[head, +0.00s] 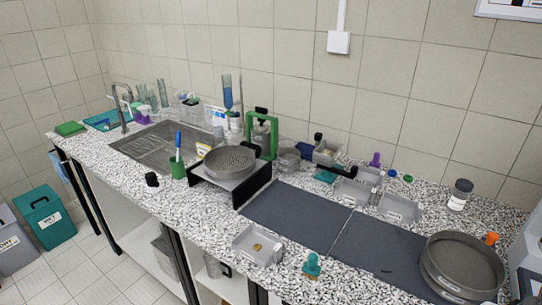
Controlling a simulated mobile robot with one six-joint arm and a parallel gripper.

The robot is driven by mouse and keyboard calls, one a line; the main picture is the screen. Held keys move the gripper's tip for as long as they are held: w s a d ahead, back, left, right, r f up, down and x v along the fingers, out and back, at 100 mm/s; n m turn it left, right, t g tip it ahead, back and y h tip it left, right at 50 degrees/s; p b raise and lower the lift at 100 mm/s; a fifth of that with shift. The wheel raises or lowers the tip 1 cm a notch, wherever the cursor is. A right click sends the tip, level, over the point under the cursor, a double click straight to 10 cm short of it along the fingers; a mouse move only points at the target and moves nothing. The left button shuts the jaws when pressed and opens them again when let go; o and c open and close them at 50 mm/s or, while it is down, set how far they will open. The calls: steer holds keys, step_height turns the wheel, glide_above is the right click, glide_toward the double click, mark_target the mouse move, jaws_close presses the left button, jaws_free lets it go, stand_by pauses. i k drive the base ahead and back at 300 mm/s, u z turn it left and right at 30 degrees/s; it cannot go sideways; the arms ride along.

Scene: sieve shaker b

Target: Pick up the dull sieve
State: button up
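One grey sieve (230,161) sits on a black-sided stand (253,187) in the middle of the counter, with a speckled mesh surface showing. A larger-looking, dark grey, matt sieve (462,267) stands at the right front, near the counter's edge. I cannot tell for certain which is the dull one; the right one looks duller.
Dark mats (297,215) lie between the sieves. A grey tray (258,245) and a teal-handled item (312,265) stand along the front edge. A sink (160,145) is at the left.

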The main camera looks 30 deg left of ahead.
mark_target(229, 161)
steer(key=u, duration=0.4)
steer(key=k, duration=1.2)
steer(key=u, duration=0.75)
steer(key=i, duration=1.15)
steer(key=u, duration=0.25)
